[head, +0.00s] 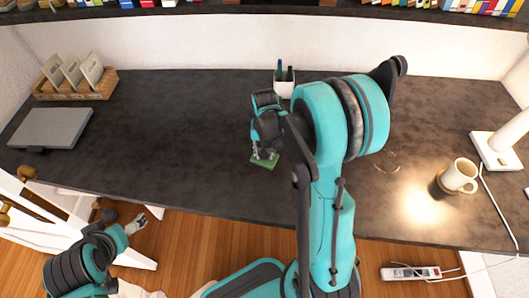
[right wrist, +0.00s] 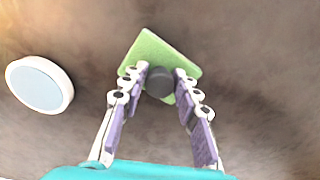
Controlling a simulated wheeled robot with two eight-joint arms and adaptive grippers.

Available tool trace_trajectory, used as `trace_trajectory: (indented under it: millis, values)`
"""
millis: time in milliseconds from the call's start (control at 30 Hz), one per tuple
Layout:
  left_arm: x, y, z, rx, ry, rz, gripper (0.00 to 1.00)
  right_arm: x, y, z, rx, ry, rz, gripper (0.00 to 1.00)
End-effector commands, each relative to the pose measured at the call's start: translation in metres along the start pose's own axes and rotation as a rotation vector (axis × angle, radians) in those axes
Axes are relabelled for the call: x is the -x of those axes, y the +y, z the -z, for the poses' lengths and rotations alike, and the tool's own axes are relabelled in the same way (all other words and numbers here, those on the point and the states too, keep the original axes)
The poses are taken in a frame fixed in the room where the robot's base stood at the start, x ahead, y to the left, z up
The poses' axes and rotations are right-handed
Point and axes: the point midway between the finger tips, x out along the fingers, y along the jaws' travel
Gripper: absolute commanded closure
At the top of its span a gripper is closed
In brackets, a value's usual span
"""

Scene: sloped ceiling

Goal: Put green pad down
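The green pad (head: 264,161) is at the dark desk top (head: 180,130), near the front middle, below my right gripper (head: 265,150). In the right wrist view the pad (right wrist: 155,50) is a tilted green square with a dark round knob (right wrist: 159,82) on it. The fingertips of my right gripper (right wrist: 161,75) are on either side of the knob, close against it. The views do not make clear whether the pad rests flat on the desk. My left gripper (head: 137,223) is low at the left, off the desk's front edge; its finger opening is unclear.
A white pen cup (head: 284,86) stands behind my right arm. A mug (head: 459,176) and a white lamp base (head: 497,150) are at the right.

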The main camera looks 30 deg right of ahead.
Motion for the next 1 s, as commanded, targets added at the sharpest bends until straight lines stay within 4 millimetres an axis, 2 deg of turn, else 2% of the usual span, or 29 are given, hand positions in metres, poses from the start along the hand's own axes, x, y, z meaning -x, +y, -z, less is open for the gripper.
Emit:
trace_trajectory:
  millis: [300, 433, 567, 800, 1000]
  values:
    - [0.001, 0.000, 0.001, 0.000, 0.000, 0.000, 0.14, 0.001, 0.000, 0.000, 0.000, 0.000, 0.000, 0.54]
    - [0.005, 0.000, 0.004, 0.000, 0.000, 0.000, 0.14, 0.009, 0.000, 0.000, 0.000, 0.000, 0.000, 0.54]
    - [0.013, 0.000, 0.010, 0.000, 0.000, 0.000, 0.14, 0.033, 0.000, 0.000, 0.000, 0.000, 0.000, 0.54]
    - [0.030, 0.000, 0.022, 0.000, 0.000, 0.000, 0.14, 0.087, 0.000, 0.000, 0.000, 0.000, 0.000, 0.54]
    - [0.037, 0.000, 0.027, 0.000, 0.000, 0.000, 0.14, 0.116, 0.000, 0.000, 0.000, 0.000, 0.000, 0.54]
